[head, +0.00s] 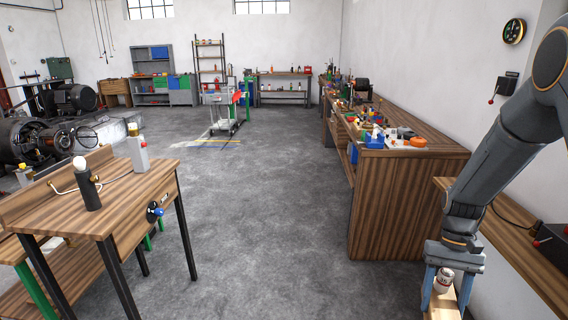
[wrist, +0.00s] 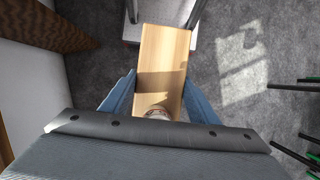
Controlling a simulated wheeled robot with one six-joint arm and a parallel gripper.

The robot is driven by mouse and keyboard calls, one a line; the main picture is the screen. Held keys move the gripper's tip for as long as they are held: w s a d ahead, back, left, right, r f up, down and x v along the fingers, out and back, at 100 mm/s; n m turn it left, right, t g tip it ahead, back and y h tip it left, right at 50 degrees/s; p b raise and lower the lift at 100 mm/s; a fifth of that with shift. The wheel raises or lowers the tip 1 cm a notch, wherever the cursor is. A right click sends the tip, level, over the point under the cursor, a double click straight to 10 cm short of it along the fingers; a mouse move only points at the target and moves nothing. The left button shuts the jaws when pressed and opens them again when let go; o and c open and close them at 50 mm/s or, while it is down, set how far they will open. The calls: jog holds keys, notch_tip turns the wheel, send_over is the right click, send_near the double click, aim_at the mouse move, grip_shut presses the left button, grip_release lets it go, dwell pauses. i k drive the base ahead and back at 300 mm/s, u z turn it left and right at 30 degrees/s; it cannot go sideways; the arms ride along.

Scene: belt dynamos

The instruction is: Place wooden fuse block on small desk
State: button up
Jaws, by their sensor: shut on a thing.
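The wooden fuse block (head: 441,306) is pale wood with a white cylindrical fuse (head: 444,281) on it, at the bottom right of the head view. My gripper (head: 446,287) is shut on the block, with one blue finger on each side. In the wrist view the block (wrist: 163,65) juts out between the fingers, held above the floor. The fuse is mostly hidden there by the gripper body. A small wooden desk (head: 135,190) with dark legs stands at the left of the head view, well away from my gripper.
The desk carries a dark holder with a white bulb (head: 83,178) and a grey block (head: 137,150); its front right top is clear. A long cluttered workbench (head: 410,190) stands right of centre. A wooden wall shelf (head: 515,250) is right of my gripper. Grey floor (head: 265,220) is open between.

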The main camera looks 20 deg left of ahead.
aim_at(111, 189)
jog(key=u, duration=0.55)
jog(key=i, duration=1)
jog(key=u, duration=1.35)
jog(key=i, duration=0.9)
jog(key=u, duration=0.65)
